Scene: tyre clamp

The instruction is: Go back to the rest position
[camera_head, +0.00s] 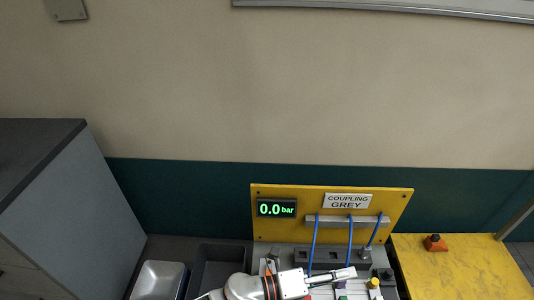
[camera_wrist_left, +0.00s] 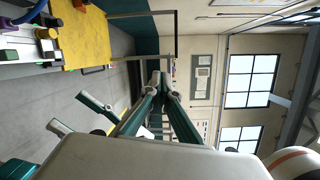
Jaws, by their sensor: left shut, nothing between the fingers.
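My left gripper (camera_head: 345,273) reaches in from the lower left of the head view and points right, in front of the yellow panel. Its fingers are together and hold nothing. In the left wrist view the two teal fingers (camera_wrist_left: 160,85) converge at their tips, with open room beyond them. My right gripper cannot be made out in either view. Pale and teal parts at the lower left of the wrist view are unclear.
The yellow panel (camera_head: 275,228) carries a 0.0 bar display (camera_head: 277,209), a "COUPLING GREY" sign (camera_head: 347,201) and blue hoses (camera_head: 314,240). An orange block with a dark knob (camera_head: 435,243) stands on the yellow table (camera_head: 460,275). Grey trays (camera_head: 158,281) lie left. A grey cabinet (camera_head: 75,200) stands far left.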

